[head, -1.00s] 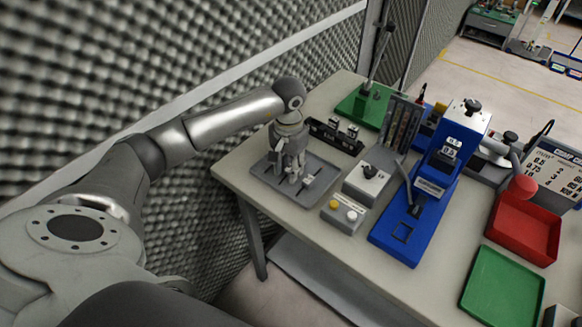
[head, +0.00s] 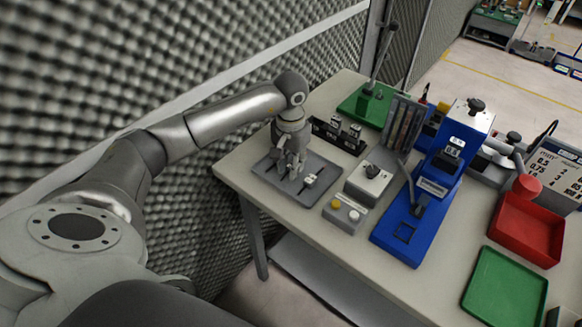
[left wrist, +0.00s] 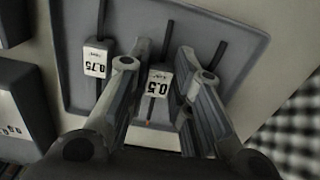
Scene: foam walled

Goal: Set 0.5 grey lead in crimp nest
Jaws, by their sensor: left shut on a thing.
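The 0.5 lead (left wrist: 158,84), a dark lead with a white tag marked 0.5, lies on the grey tray (left wrist: 82,98). My left gripper (left wrist: 163,50) is over the tray, pointing down, with its fingers on both sides of this lead and shut on it. In the head view my left gripper (head: 291,173) hides most of the lead. A lead tagged 0.75 (left wrist: 96,60) lies beside it. The blue crimp press (head: 398,236) stands to the right on the bench; its nest is too small to make out. My right gripper is not in view.
A grey box with a black knob (head: 368,183) and a button box (head: 344,214) stand between tray and press. A black rack (head: 338,135) is behind the tray. A red bin (head: 525,230) and green tray (head: 505,287) lie right. A foam wall borders the left.

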